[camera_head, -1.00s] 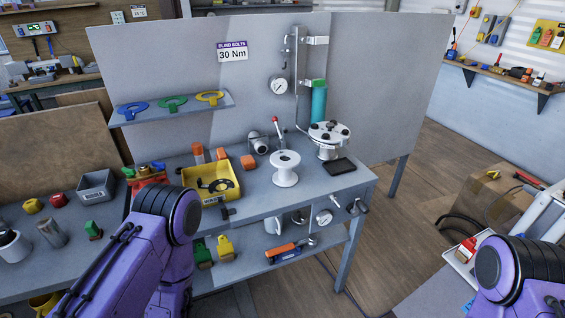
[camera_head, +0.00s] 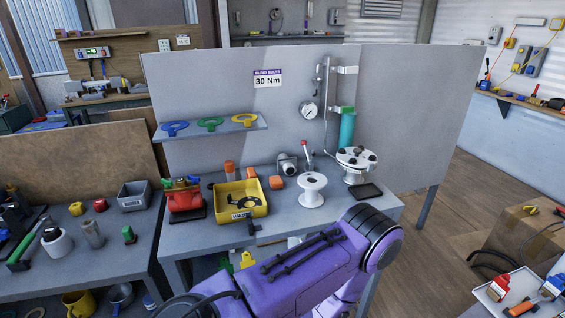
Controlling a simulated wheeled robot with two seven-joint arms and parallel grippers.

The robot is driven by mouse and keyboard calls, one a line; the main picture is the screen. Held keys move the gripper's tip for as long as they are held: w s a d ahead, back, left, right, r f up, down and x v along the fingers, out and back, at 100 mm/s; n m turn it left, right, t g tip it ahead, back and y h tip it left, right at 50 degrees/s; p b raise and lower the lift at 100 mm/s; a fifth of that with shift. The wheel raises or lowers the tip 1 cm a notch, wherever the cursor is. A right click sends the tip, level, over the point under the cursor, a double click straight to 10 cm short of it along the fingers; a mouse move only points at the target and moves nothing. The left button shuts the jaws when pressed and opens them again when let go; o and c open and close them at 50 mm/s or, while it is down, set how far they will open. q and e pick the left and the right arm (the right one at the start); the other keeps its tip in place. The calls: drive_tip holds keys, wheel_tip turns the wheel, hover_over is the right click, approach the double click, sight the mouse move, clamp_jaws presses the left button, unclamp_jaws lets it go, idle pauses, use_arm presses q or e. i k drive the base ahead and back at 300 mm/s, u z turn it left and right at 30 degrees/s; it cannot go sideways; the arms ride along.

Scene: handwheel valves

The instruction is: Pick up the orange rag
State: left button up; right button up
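No item in view is clearly an orange rag. Two small orange items lie on the workbench (camera_head: 225,238): one orange item (camera_head: 276,182) right of the yellow tray (camera_head: 240,212), and another orange item (camera_head: 251,173) behind it. Both look blocky and are too small to tell if they are cloth. An orange-topped cylinder (camera_head: 230,171) stands behind the tray. A purple link of my arm crosses the bottom middle and hides the bench's front right and much of the lower shelf. Neither of my grippers is in view.
A white spool (camera_head: 312,190) and a white flanged valve (camera_head: 356,166) stand on the bench's right part. A red valve body (camera_head: 184,200) stands at its left. A shelf (camera_head: 210,131) holds coloured rings. A side table (camera_head: 80,260) stands left, a cardboard box (camera_head: 520,235) right.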

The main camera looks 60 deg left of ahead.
sight(277, 182)
drive_tip(key=k, duration=0.4)
drive_tip(key=u, duration=0.9)
